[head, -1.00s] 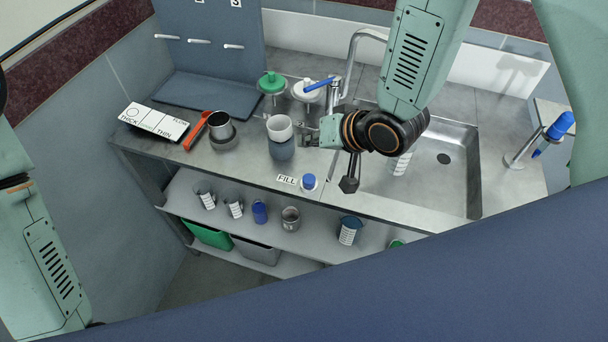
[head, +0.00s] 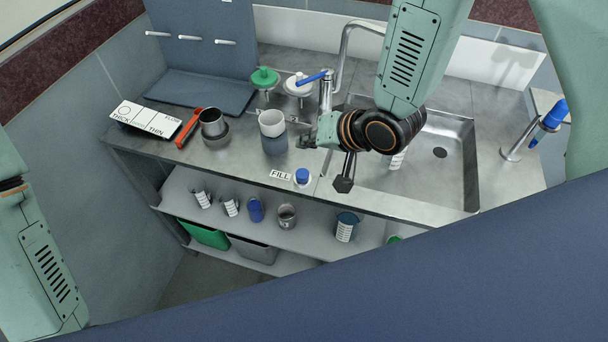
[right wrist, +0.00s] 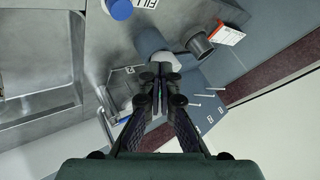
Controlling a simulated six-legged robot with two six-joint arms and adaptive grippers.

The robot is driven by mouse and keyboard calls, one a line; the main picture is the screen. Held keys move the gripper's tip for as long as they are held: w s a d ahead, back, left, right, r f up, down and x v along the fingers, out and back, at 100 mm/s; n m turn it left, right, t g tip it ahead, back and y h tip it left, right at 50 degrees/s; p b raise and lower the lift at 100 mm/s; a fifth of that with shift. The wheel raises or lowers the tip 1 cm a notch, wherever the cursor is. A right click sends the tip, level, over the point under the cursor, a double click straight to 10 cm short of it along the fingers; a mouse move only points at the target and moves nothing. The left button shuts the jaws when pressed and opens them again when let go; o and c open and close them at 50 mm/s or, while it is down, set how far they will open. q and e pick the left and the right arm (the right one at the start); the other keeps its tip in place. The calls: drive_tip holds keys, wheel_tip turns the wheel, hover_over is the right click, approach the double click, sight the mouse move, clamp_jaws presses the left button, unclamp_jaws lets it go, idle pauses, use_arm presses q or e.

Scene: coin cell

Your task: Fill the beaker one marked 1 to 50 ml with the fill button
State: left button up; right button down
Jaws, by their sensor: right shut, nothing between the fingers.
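The fill button (head: 302,176), a blue cap on a white base, stands at the counter's front edge beside the FILL label (head: 280,174). It also shows in the right wrist view (right wrist: 121,9). A white cup (head: 272,122) sits on a grey cylinder (head: 275,144) behind the label. A beaker with white bands (head: 397,160) is in the sink, partly hidden by my right arm. No mark 1 is readable on any beaker. My right gripper (head: 304,142) is shut and empty, just right of the white cup; its fingers (right wrist: 156,70) show in the right wrist view. My left gripper is out of view.
The shelf below holds banded beakers (head: 202,198), a blue bottle (head: 256,210), a metal cup (head: 287,216) and a dark banded beaker (head: 346,227). Green and white-topped stands (head: 264,77) and a tap (head: 341,60) stand behind. A metal cup (head: 213,122) is at left.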

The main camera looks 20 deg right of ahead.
sight(306, 175)
drive_tip(key=f+b, duration=0.3)
drive_tip(key=f, duration=0.1)
drive_tip(key=shift+w+a, duration=0.25)
drive_tip(key=shift+f+b, duration=0.3)
drive_tip(key=shift+b, duration=0.2)
drive_tip(key=shift+s+d+f+b, duration=0.1)
drive_tip(key=shift+f+b, duration=0.35)
drive_tip(key=shift+f, duration=0.15)
drive_tip(key=shift+s+d+f+b, duration=0.1)
drive_tip(key=shift+f+b, duration=0.3)
drive_tip(key=shift+f, duration=0.2)
drive_tip(key=shift+w+f, duration=0.1)
drive_tip(key=shift+f, duration=0.05)
drive_tip(key=shift+w+a, duration=0.1)
drive_tip(key=shift+a, duration=0.1)
drive_tip(key=shift+s+d, duration=0.15)
drive_tip(key=shift+s, duration=0.05)
drive_tip(key=shift+w, duration=0.15)
